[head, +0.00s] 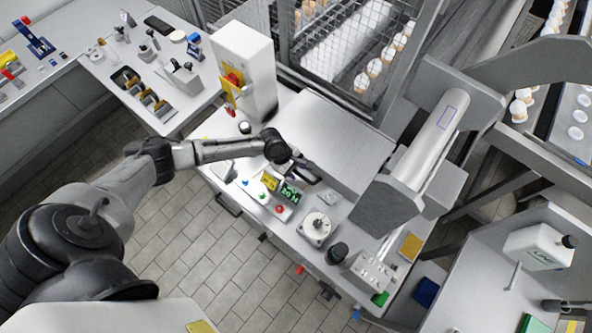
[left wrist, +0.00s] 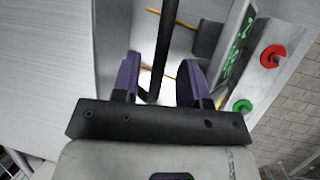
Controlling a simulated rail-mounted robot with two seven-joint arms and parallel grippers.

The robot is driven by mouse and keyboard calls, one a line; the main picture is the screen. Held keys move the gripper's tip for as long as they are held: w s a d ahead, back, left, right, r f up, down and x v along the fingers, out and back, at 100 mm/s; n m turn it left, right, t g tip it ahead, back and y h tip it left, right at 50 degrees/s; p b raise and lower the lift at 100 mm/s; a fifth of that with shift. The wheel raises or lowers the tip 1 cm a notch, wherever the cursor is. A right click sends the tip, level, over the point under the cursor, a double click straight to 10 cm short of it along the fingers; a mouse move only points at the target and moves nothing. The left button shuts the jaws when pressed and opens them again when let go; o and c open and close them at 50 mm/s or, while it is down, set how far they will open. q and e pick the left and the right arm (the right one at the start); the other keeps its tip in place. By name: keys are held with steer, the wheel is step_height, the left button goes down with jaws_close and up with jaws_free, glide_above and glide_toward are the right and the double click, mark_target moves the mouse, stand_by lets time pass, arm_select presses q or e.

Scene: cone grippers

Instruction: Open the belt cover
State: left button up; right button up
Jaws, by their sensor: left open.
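The belt cover (head: 335,140) appears to be the broad flat grey metal panel in the middle of the head view, lying closed. Its brushed metal seems to fill the left of the left wrist view (left wrist: 45,70). My left gripper (head: 306,173) is at the cover's near edge, above the control panel. In the left wrist view, my left gripper (left wrist: 160,72) is open. A black bar (left wrist: 166,40), apparently a handle, runs between its two fingers. I cannot tell whether either finger touches it. The arm hides the bar in the head view. My right gripper is not in view.
A white box with a red-yellow switch (head: 240,75) stands behind the arm. A metal-framed housing (head: 430,140) rises to the right.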

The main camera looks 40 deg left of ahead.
arm_select(q)
steer(key=shift+w+d+f, duration=0.1)
steer(key=shift+d+f, duration=0.1)
steer(key=shift+f, duration=0.2)
steer(key=shift+c, duration=0.3)
jaws_close()
